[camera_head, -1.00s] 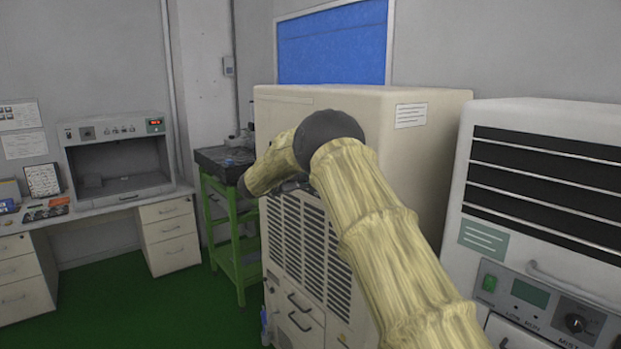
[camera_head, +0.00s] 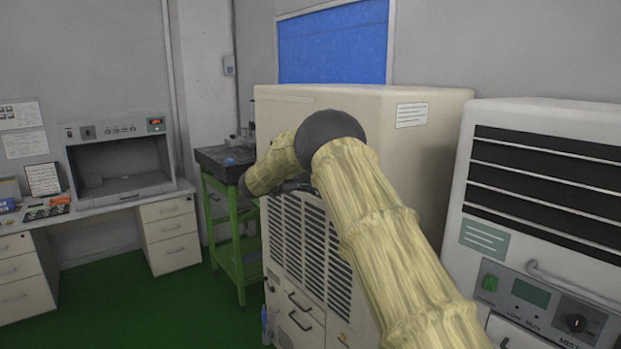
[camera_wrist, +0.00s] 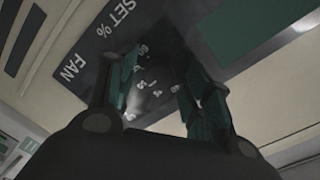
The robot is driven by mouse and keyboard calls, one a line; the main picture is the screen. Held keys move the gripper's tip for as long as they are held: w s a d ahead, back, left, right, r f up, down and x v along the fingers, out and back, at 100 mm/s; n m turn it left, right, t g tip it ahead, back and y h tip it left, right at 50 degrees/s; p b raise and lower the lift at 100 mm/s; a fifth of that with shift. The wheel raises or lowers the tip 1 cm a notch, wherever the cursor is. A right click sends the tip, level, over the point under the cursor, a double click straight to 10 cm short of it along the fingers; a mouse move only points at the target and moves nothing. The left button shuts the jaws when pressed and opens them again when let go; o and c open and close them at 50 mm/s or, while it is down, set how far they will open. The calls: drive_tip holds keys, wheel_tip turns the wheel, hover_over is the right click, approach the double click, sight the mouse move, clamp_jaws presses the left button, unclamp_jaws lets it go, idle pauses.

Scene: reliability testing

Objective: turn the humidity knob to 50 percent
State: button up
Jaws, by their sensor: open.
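In the wrist view, a dark control panel (camera_wrist: 105,48) shows the labels "SET %" and "FAN". A dark dial (camera_wrist: 150,80) with small pale numbers around it lies on this panel below "SET %". My gripper (camera_wrist: 156,72) is open, one finger on each side of the dial. I cannot tell the knob's own outline, its pointer, or whether the fingers touch it; the fingers and shadow cover much of it. In the head view, the end of my arm is beside the front of a beige cabinet (camera_head: 440,150), and the fingers and dial are hidden there.
A green display (camera_wrist: 255,28) sits beside the dial. In the head view, a white cabinet with a louvred front and a knob (camera_head: 575,323) stands at right. A green stand (camera_head: 230,230) is left of the beige cabinet. Green floor lies open at left.

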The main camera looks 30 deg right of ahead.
drive_tip(key=shift+a, duration=0.1)
drive_tip(key=a, duration=1.1)
drive_tip(key=shift+s+a+r, duration=0.4)
drive_tip(key=shift+s, duration=0.05)
